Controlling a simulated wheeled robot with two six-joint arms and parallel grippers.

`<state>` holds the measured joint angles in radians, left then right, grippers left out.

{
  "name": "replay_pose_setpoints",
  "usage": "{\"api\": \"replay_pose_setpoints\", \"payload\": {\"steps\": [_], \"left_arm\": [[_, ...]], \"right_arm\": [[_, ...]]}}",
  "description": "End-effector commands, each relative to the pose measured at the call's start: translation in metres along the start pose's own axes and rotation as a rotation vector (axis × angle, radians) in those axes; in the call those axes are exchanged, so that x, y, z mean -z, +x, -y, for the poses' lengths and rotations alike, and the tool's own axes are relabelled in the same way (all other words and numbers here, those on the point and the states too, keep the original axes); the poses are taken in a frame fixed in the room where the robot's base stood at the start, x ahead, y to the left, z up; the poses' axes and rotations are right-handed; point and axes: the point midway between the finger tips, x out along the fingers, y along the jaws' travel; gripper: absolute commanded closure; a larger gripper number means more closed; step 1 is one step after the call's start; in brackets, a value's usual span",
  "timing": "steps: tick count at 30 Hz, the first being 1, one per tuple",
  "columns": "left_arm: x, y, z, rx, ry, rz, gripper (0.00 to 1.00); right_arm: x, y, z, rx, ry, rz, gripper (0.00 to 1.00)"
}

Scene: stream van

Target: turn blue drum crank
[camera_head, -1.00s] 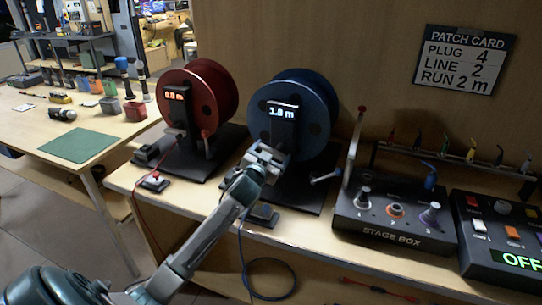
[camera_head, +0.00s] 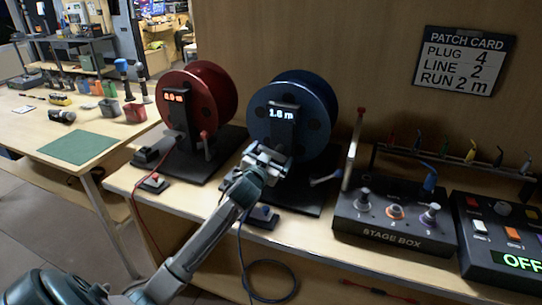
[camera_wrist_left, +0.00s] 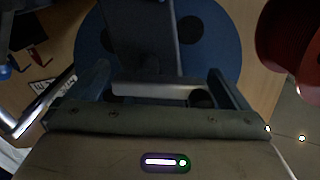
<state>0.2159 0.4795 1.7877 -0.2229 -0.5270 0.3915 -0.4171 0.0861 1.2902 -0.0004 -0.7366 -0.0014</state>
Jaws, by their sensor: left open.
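The blue drum (camera_head: 315,125) stands on a black base at the wall, with a dark post and a display (camera_head: 281,114) that appears to read 1.6 m. A short grey crank-like lever (camera_head: 325,180) shows low at the drum's right. My left gripper (camera_head: 268,160) is open in front of the lower post, left of that lever. In the left wrist view my open jaws (camera_wrist_left: 165,90) lie before the blue drum (camera_wrist_left: 220,45) and its post (camera_wrist_left: 140,35). A grey bar shows between them; I cannot tell whether it is the crank. My right gripper is not in view.
A red drum (camera_head: 212,100) stands close on the left. The stage box (camera_head: 390,222) and an upright metal lever (camera_head: 353,150) are on the right.

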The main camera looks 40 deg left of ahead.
Motion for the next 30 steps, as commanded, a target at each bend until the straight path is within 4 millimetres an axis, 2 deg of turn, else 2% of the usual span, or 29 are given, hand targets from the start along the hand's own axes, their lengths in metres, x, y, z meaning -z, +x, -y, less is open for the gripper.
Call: {"api": "replay_pose_setpoints", "payload": {"steps": [3, 6, 12, 16, 21, 30], "left_arm": [[-0.002, -0.013, -0.001, -0.001, 0.003, 0.0, 0.0], [-0.003, -0.032, -0.001, -0.002, 0.005, 0.0, 0.0], [-0.003, -0.073, -0.001, -0.002, 0.005, 0.001, 0.0], [-0.002, -0.092, -0.001, -0.001, 0.003, 0.001, 0.0], [-0.001, -0.104, -0.001, -0.001, 0.001, 0.001, 0.0], [0.0, -0.106, -0.001, 0.0, 0.0, 0.001, 0.0]], "right_arm": [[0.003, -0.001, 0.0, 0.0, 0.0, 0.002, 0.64], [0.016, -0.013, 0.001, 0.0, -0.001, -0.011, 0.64], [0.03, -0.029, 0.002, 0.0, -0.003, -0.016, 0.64], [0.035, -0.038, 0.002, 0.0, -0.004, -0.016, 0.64], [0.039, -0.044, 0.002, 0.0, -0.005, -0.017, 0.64], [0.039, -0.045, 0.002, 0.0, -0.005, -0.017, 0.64]]}}
